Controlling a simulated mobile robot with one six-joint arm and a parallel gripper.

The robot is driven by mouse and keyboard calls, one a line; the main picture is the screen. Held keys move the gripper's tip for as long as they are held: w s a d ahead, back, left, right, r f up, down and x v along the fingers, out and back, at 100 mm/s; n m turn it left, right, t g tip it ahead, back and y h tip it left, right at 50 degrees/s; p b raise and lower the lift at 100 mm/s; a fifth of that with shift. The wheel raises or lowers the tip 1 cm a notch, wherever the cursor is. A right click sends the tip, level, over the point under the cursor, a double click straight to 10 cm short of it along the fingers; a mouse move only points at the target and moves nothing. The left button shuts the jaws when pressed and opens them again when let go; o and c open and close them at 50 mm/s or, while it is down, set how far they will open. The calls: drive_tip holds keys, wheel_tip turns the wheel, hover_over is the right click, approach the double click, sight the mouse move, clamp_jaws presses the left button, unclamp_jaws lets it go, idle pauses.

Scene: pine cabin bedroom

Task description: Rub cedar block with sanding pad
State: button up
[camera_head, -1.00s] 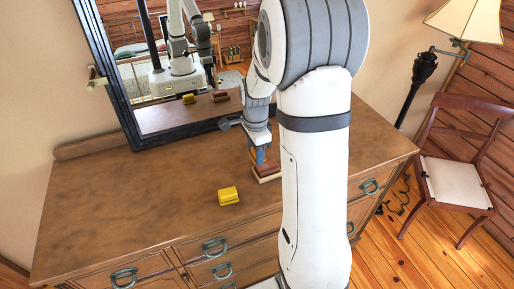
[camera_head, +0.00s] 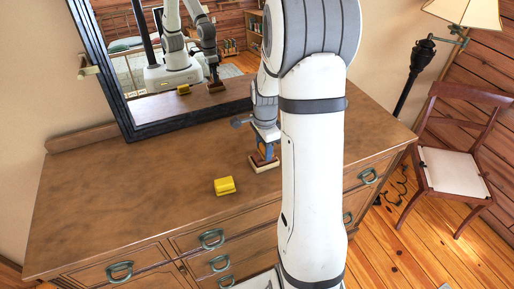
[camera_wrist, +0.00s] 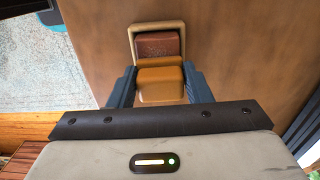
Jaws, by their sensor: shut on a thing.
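My gripper (camera_head: 263,149) points down over the dresser top. Its blue fingers, also seen in the wrist view (camera_wrist: 160,88), are shut on the tan grip of what looks like the sanding pad (camera_wrist: 162,85). Just past it in the wrist view is a reddish-brown, rough-looking block, likely the cedar block (camera_wrist: 157,44), inside a pale tan tray (camera_wrist: 133,38). The tray also shows below the gripper in the head view (camera_head: 266,168). The pad is over the near part of the tray; its underside is hidden, so I cannot tell whether it touches the block.
A small yellow object (camera_head: 225,186) lies on the dresser top (camera_head: 130,200), left of the tray. A dark-framed mirror (camera_head: 112,95) stands at the back. The dresser's left side is clear. A chair (camera_head: 455,165) and a lamp (camera_head: 430,60) stand right, on the floor.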

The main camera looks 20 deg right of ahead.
drive_tip(key=shift+a, duration=0.35)
drive_tip(key=shift+s+a+b, duration=0.1)
drive_tip(key=shift+a+b, duration=0.25)
drive_tip(key=shift+a, duration=1.15)
wheel_tip(320, 180, up, 3)
drive_tip(key=shift+a+f+p, duration=0.15)
drive_tip(key=shift+f+p, duration=0.05)
drive_tip(key=shift+p, duration=0.5)
drive_tip(key=shift+r+p, duration=1.7)
drive_tip(key=shift+r, duration=1.05)
